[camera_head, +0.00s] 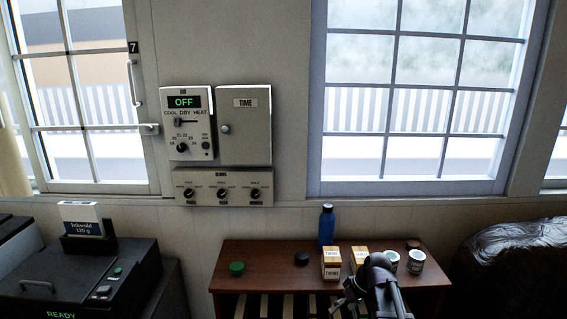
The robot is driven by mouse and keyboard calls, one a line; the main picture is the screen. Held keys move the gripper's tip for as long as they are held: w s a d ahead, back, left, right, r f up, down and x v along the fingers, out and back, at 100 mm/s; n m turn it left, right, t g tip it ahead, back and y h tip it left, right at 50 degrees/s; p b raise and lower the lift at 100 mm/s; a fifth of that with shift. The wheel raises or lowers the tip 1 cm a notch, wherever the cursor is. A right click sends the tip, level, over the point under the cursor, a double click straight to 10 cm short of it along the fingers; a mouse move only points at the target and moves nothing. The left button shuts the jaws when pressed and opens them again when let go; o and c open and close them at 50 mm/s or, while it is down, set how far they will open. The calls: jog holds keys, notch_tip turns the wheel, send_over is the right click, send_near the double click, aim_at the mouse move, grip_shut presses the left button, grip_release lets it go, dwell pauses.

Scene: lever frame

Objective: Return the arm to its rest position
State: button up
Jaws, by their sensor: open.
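My arm (381,283) reaches up from the bottom edge, in front of the right half of a brown wooden bench (284,254). My gripper (350,293) is the dark, partly hidden end at the left of the arm, low in front of the bench. It is open, and I see nothing held in it. Its fingertips are hard to make out against the dark bench front.
On the bench stand a blue bottle (326,226), two wood-and-white boxes (331,263) (359,255), two white tins (415,261) (392,259), and green (236,268) and black (301,258) caps. A black machine (85,275) is left, a dark leather seat (512,262) right. Wall panels (244,126) hang above.

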jog(key=s+f+m+h, duration=0.2)
jog(key=s+m+h, duration=0.3)
jog(key=s, duration=0.5)
jog(key=shift+m+g, duration=0.3)
jog(key=shift+s, duration=0.1)
dwell(0.4)
